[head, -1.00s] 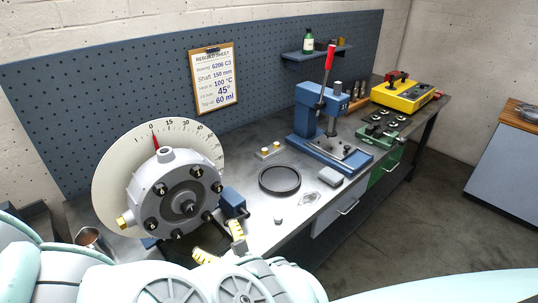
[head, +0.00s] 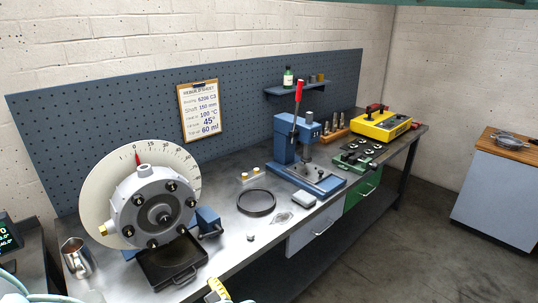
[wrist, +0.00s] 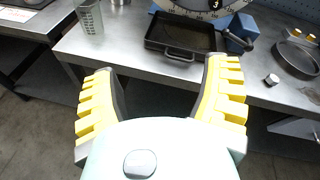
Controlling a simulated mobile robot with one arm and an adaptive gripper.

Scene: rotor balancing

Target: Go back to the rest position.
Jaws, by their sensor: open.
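My gripper (wrist: 160,95) shows in the wrist view with its two yellow-backed fingers wide apart and nothing between them. It is in front of the bench's front edge, with floor and the shelf below the bench visible past it. In the head view only one yellow finger (head: 216,290) shows at the bottom edge; the rest is out of frame. The grey rotor housing (head: 152,208) stands on the bench in front of a round white dial (head: 97,190), whose red pointer is near 0. A black tray (head: 172,262) lies below the housing; it also shows in the wrist view (wrist: 180,35).
The metal bench (head: 232,232) carries a black ring dish (head: 256,203), a blue press (head: 285,145), a green block tray (head: 360,153) and a yellow case (head: 381,125). Open floor lies right of the bench.

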